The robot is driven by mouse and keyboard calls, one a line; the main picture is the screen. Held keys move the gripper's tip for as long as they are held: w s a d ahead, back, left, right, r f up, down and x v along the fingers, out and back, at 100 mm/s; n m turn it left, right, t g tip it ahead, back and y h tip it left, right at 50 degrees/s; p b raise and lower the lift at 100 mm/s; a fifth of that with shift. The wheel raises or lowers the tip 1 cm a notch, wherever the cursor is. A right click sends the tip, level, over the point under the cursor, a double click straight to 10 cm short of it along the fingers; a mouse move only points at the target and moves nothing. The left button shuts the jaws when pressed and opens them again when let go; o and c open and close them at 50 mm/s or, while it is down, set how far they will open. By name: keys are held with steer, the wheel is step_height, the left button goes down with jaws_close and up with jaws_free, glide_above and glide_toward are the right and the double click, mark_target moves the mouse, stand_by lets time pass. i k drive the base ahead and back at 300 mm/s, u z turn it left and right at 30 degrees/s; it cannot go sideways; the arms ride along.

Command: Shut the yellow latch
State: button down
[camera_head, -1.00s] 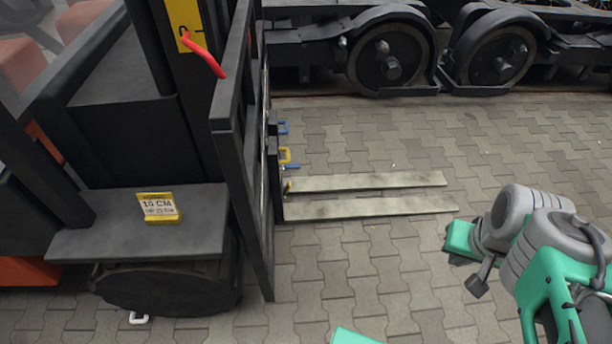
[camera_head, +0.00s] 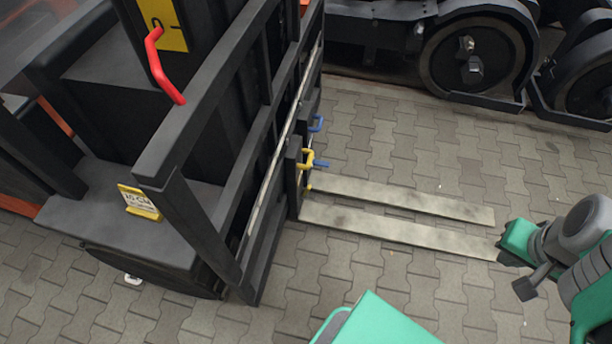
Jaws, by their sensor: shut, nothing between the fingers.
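The yellow latch (camera_head: 308,159) is a small bent handle on the dark fork carriage, just above the root of the forks. It stands out to the right of the carriage. A small blue piece (camera_head: 322,164) shows right beside it. My gripper (camera_head: 508,257) is at the right, at the end of my green and grey arm, near the fork tips in the picture and well apart from the latch. It is shut and empty. Its fingers are small and dark, hard to make out.
A blue handle (camera_head: 317,123) sits above the latch. Two pale forks (camera_head: 400,228) reach right over the paving. The black mast frame (camera_head: 215,130), with a red lever (camera_head: 157,65), fills the left. Wheeled bogies (camera_head: 478,58) stand behind. Paving beyond the forks is clear.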

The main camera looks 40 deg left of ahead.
mark_target(304, 191)
steer(key=u, duration=0.65)
steer(key=i, duration=0.85)
steer(key=u, duration=1.2)
steer(key=i, duration=0.25)
steer(key=u, duration=0.15)
